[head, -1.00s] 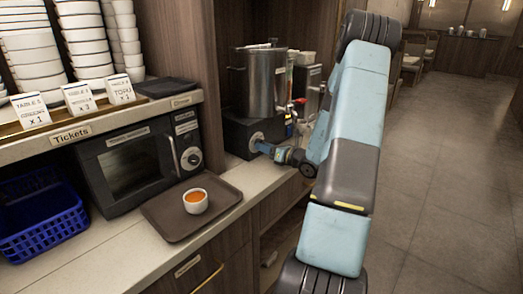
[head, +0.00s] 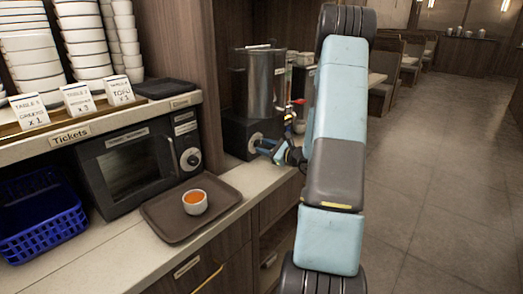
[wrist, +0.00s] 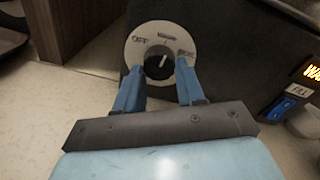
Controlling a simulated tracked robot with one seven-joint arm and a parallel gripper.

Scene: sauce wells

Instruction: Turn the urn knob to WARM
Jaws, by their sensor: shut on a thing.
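The steel urn (head: 262,80) stands on a black base at the back of the counter. On the base front, the wrist view shows a pale round dial (wrist: 133,48) with a black knob (wrist: 158,62) at its centre. The dial reads OFF at left, WARM at top and a blurred word at right. The knob's white pointer (wrist: 163,61) leans slightly right of up, roughly at WARM. My gripper (wrist: 158,66) has its blue fingers on either side of the knob, shut on it. In the head view my gripper (head: 265,148) reaches the dial from the right.
A brown tray (head: 165,226) with a small cup of orange sauce (head: 195,201) lies on the front counter. A microwave (head: 135,170) stands behind it, a blue basket (head: 42,215) at left. A blue switch (wrist: 284,108) labelled FILL and a lit display (wrist: 312,72) sit right of the dial.

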